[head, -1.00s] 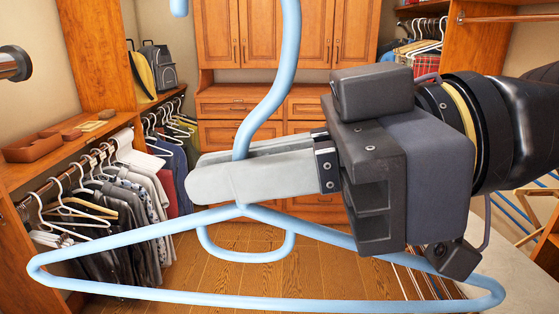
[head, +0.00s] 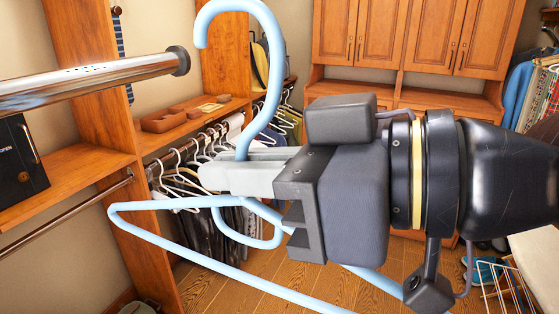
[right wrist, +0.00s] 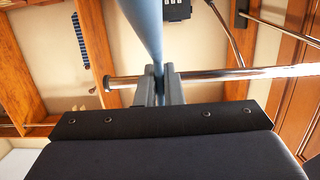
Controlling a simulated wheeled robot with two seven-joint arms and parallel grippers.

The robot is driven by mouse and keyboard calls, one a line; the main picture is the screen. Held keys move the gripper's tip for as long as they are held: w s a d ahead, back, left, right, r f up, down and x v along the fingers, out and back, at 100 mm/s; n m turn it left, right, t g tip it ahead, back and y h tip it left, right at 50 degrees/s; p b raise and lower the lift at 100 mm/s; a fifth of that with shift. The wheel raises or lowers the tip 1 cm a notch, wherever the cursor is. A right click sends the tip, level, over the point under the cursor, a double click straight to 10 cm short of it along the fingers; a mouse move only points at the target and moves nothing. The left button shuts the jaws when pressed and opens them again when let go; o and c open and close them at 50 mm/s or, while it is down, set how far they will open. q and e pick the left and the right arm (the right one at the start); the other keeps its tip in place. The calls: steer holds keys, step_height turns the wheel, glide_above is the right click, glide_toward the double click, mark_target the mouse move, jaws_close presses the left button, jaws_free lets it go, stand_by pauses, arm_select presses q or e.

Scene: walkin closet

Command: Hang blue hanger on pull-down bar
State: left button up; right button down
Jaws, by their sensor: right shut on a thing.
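The light blue hanger (head: 273,90) is upright in the head view, its hook open toward the left. My right gripper (head: 212,176) is shut on the hanger's neck, just below the hook. The neck also shows between the fingers in the right wrist view (right wrist: 146,30). The chrome pull-down bar (head: 90,82) comes in from the left in the head view and ends in a dark cap. The hook tip is right of that cap and higher in the picture, apart from it. A chrome bar (right wrist: 220,76) also crosses the right wrist view beyond the fingers. My left gripper is not in view.
A shelf with brown trays (head: 180,116) stands behind the hanger, with clothes on hangers (head: 200,160) below it. A black box (head: 22,160) sits on the left shelf. A lower rod (head: 65,215) runs beneath that. Wooden cabinets (head: 400,40) stand at the back.

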mark_target(207, 200)
steer(key=a, duration=0.1)
steer(key=w+a+p, duration=0.1)
steer(key=a, duration=0.1)
steer(key=shift+w+a+r, duration=0.1)
steer(key=shift+w+a, duration=0.05)
steer(key=p+x, duration=0.1)
steer(key=x, duration=0.1)
steer(key=r+p+x, duration=0.1)
steer(key=p+x, duration=0.1)
steer(key=x, duration=0.1)
steer(key=shift+r, duration=0.1)
steer(key=p+x, duration=0.1)
steer(key=x, duration=0.1)
steer(key=r+p+x, duration=0.1)
steer(key=p+x, duration=0.1)
steer(key=x, duration=0.1)
steer(key=p+x, duration=0.2)
steer(key=shift+w+a+r, duration=0.2)
steer(key=shift+a+r, duration=0.05)
steer(key=shift+a, duration=0.1)
steer(key=shift+w+a+f+b, duration=0.1)
steer(key=shift+a+f+b, duration=0.05)
steer(key=shift+f+b, duration=0.3)
steer(key=shift+w+a+f+b, duration=0.1)
steer(key=shift+f+b, duration=0.1)
steer(key=shift+f, duration=0.35)
steer(key=shift+f+b, duration=0.65)
steer(key=shift+b, duration=0.05)
steer(key=c, duration=1.5)
jaws_free()
